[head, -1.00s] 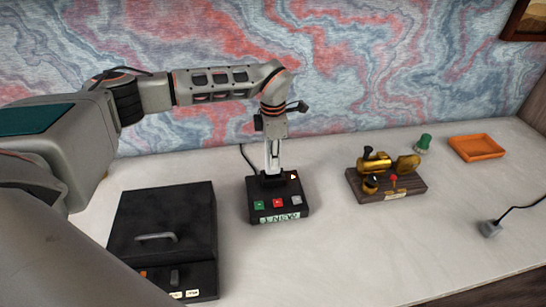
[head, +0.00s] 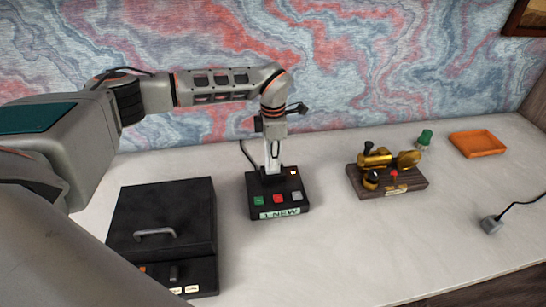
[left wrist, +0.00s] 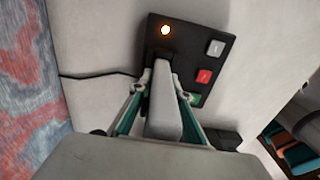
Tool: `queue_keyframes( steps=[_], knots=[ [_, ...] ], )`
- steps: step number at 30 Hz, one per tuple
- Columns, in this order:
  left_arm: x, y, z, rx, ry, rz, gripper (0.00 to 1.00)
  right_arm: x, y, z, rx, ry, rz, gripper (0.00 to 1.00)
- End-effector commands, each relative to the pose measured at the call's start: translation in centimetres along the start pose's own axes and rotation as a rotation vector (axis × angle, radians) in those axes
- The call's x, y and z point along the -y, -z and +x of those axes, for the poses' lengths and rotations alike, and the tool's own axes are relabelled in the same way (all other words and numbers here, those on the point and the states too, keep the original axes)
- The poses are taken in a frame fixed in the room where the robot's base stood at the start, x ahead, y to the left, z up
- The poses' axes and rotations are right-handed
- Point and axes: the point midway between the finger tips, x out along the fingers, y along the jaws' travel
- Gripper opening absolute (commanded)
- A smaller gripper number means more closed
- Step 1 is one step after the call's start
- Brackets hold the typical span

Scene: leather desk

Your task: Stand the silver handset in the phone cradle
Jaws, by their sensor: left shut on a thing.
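The phone cradle (head: 278,200) is a black box with green, red and grey buttons, a lit amber lamp and a "1 NEW" display. It also shows in the left wrist view (left wrist: 190,48). The silver handset (left wrist: 164,120) is a grey bar between the fingers of my left gripper (left wrist: 164,90). In the head view my left gripper (head: 272,163) points down over the back of the cradle, shut on the handset. The handset's lower end meets the raised black holder on the cradle; how deep it sits is hidden. My right gripper is not in view.
A black lidded box (head: 165,225) with a handle stands left of the cradle. A brass device on a wooden base (head: 410,182), a green object (head: 425,138), an orange tray (head: 478,144) and a grey plug (head: 491,225) lie to the right. The desk between is clear.

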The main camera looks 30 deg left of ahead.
Motion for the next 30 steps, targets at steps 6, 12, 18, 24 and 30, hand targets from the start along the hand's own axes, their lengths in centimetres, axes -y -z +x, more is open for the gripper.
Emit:
queue_keyframes(
  steps=[6, 12, 18, 24, 30],
  knots=[
    [0.0, 0.0, 0.5, 0.001, 0.0, 0.0, 0.0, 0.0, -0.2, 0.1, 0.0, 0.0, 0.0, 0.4],
    [0.0, 0.0, 0.9, 0.001, 0.0, 0.0, 0.0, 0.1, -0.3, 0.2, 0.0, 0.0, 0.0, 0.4],
    [0.0, 0.0, 1.4, 0.0, 0.0, -0.001, 0.0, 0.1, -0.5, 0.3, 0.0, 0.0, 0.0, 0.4],
    [0.0, 0.0, 1.8, 0.001, 0.0, -0.001, 0.23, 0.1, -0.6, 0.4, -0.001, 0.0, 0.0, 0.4],
    [0.0, 0.0, 1.7, 0.0, 0.0, 0.0, 0.37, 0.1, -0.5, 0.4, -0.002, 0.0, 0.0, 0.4]
  ],
)
